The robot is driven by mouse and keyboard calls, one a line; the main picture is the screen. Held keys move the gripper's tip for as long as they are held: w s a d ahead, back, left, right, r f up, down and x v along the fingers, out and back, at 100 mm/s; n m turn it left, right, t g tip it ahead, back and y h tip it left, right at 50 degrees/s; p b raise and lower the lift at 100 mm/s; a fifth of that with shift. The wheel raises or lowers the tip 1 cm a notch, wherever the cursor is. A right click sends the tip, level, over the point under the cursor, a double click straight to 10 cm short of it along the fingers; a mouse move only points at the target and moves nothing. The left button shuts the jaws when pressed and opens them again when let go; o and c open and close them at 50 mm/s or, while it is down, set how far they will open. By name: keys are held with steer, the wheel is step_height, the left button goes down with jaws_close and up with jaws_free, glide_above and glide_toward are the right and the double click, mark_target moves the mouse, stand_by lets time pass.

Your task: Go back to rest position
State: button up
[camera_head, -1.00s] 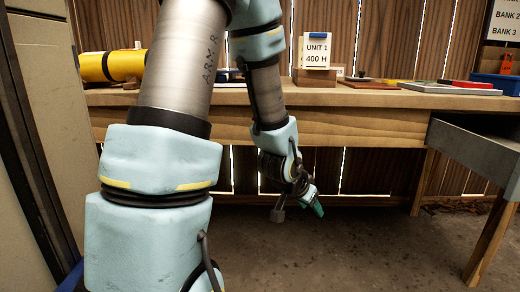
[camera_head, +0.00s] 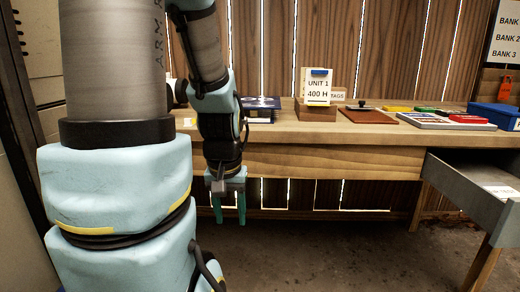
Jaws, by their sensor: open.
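My gripper (camera_head: 229,221) hangs at the end of my arm, left of the middle in the head view. Its two green fingers point straight down and stand apart, with nothing between them. It is in front of the wooden bench (camera_head: 330,160), with the fingertips below the level of the bench top. My arm's large blue and grey links fill the left side of the view and hide part of the bench.
An open grey drawer (camera_head: 470,190) juts out at right. The floor (camera_head: 340,255) below is clear.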

step_height(320, 180, up, 27)
steer(key=p, duration=2.5)
steer(key=shift+r, duration=0.15)
